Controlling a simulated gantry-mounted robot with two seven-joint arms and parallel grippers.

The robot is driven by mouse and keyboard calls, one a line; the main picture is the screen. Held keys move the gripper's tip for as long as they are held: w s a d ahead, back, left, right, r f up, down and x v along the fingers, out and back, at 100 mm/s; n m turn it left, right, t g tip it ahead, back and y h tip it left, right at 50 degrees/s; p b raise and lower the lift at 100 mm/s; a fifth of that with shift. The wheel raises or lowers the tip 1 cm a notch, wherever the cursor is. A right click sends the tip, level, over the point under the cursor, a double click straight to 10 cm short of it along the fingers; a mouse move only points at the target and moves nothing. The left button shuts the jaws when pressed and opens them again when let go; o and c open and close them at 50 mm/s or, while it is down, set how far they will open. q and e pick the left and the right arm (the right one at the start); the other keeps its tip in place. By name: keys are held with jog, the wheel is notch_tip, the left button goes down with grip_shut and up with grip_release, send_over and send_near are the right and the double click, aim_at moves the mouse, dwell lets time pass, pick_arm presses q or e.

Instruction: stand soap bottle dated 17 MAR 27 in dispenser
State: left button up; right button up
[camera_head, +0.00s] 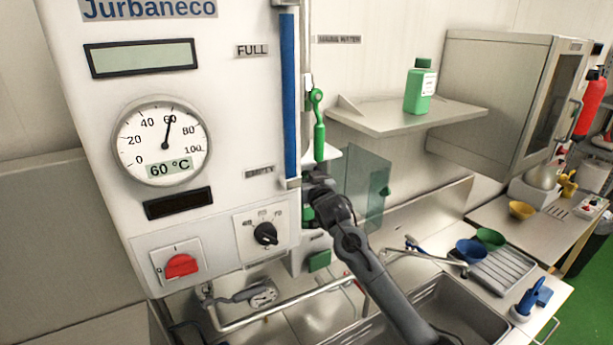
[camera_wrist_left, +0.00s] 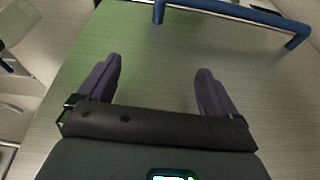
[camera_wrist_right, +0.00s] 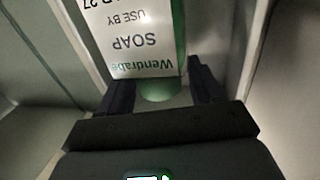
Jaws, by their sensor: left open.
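A green soap bottle with a white label (camera_wrist_right: 135,40) fills the upper middle of the right wrist view. Its label reads Wendrabe, SOAP, USE BY, upside down, with a date ending in 27; the rest is cut off. My right gripper (camera_wrist_right: 162,78) has a finger on each side of it and appears shut on it. In the head view, my right gripper (camera_head: 318,195) is beside the machine, near a clear panel (camera_head: 366,190); the bottle is mostly hidden there. Another green bottle (camera_head: 417,90) stands on the wall shelf. My left gripper (camera_wrist_left: 158,85) is open and empty.
The shelf (camera_head: 385,118) and a steel cabinet (camera_head: 495,100) are on the wall at right. A sink (camera_head: 435,310), a drying rack (camera_head: 507,272) and bowls lie below. A blue rail (camera_wrist_left: 230,12) is ahead of my left gripper over a bare surface.

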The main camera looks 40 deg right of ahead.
jog(key=shift+o, duration=0.5)
jog(key=shift+r, duration=0.25)
jog(key=shift+s+a+f, duration=0.15)
jog(key=shift+s+a, duration=0.05)
jog(key=shift+s, duration=0.35)
jog(key=b+v, duration=0.3)
jog(key=v, duration=0.7)
jog(key=shift+s+b, duration=0.35)
jog(key=shift+s, duration=0.05)
jog(key=shift+a, duration=0.1)
